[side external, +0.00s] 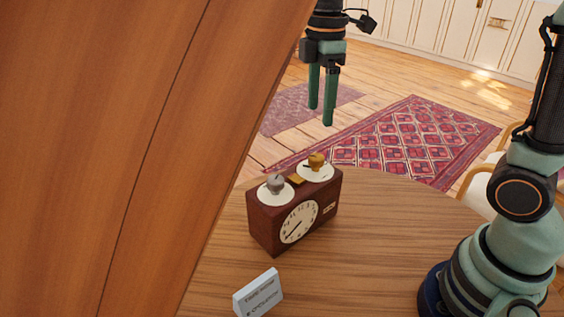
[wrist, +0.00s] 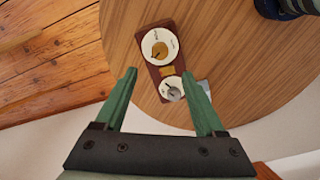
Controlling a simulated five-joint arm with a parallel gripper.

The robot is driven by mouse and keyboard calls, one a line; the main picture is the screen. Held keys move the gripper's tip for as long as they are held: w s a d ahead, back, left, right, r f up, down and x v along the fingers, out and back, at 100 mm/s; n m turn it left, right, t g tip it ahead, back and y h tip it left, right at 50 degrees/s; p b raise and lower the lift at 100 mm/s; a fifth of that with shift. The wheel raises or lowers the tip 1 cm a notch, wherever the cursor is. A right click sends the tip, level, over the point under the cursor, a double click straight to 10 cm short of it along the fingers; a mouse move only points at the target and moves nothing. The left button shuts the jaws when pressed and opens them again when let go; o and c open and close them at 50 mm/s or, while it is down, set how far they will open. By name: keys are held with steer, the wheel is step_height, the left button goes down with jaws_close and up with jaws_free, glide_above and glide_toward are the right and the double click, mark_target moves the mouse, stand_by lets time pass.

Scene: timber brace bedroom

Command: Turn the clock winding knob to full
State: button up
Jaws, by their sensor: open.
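A dark red-brown clock box (side external: 265,225) with a white clock face (side external: 298,222) stands on a round wooden table. Two knobs sit on white round dials on its top: a grey knob (side external: 275,183) and a brass knob (side external: 316,161), with a small brass plate (side external: 295,180) between them. I cannot tell which is the winding knob. My gripper (side external: 321,115) points down, open and empty, well above the clock. In the wrist view the grey knob (wrist: 173,93) shows between my open fingers (wrist: 164,88), and the brass knob (wrist: 159,50) lies farther off.
A small white sign (side external: 258,292) stands on the table (side external: 385,235) in front of the clock. A large wooden panel (side external: 110,140) fills the left of the side view and hides part of the table. A white chair (side external: 485,182) is beyond the table. Tabletop right of the clock is clear.

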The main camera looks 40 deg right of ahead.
mark_target(316, 157)
step_height(316, 157, down, 11)
steer(key=shift+r, duration=0.1)
stand_by(0.3)
jaws_close()
